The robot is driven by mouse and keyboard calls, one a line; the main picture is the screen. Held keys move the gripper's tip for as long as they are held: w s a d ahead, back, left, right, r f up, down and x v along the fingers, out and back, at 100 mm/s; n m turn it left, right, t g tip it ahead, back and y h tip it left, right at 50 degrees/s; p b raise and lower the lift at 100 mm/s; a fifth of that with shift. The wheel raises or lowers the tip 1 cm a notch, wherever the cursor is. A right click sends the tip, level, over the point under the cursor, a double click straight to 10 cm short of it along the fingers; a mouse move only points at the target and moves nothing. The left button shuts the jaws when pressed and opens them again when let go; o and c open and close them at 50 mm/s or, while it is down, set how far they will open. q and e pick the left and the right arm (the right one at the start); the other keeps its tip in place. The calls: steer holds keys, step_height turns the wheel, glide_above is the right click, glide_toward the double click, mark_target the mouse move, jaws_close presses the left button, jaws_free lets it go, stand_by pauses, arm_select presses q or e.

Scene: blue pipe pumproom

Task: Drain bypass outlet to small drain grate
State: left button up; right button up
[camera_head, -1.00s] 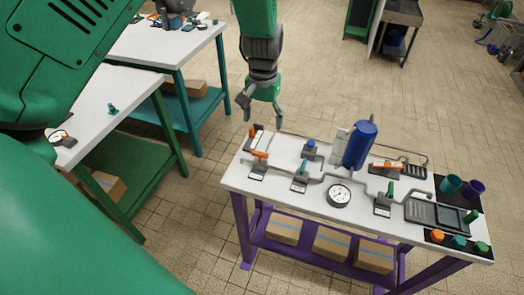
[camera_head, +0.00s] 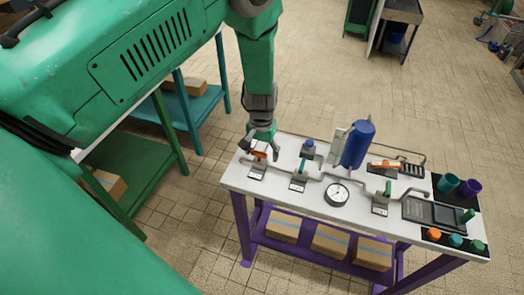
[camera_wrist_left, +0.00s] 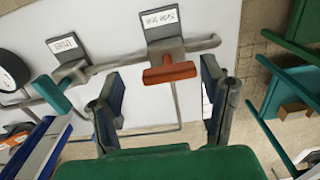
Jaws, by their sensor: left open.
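My left gripper (camera_head: 262,148) is open at the left end of the white bench, close to an orange valve handle (camera_head: 259,155). In the left wrist view this orange handle (camera_wrist_left: 168,73) lies just beyond the open fingers (camera_wrist_left: 163,103), with a clear gap between it and both fingers. Its label plate starts with "Side". A teal handle (camera_wrist_left: 52,95) with an "Inlet" plate is to its left. At the right back of the bench, another orange handle (camera_head: 384,164) sits beside a small dark grate (camera_head: 412,170). Its label is too small to read. My right gripper is out of view.
A blue tank (camera_head: 358,145), a gauge (camera_head: 337,194), a green handle (camera_head: 388,188) and a larger dark tray (camera_head: 432,210) stand on the bench. Coloured cups (camera_head: 470,188) and several caps are at the right end. Grey pipes run between the valves.

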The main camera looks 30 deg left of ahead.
arm_select(q)
steer(key=shift+a+f, duration=0.1)
steer(key=shift+a, duration=0.35)
steer(key=c, duration=1.2)
steer(key=shift+o, duration=0.2)
steer(key=shift+a, duration=0.2)
steer(key=shift+d, duration=0.35)
steer(key=m, duration=0.3)
steer(key=shift+a, duration=0.2)
steer(key=m, duration=0.2)
steer(key=shift+d+m+b, duration=0.1)
steer(key=shift+m+b, duration=0.2)
steer(key=shift+m, duration=0.1)
steer(key=m, duration=0.2)
steer(key=shift+m, duration=0.4)
steer(key=m, duration=0.4)
steer(key=shift+m, duration=0.3)
steer(key=m, duration=0.4)
steer(key=shift+m, duration=0.3)
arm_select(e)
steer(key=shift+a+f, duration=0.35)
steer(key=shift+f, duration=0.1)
arm_select(q)
steer(key=shift+m, duration=0.3)
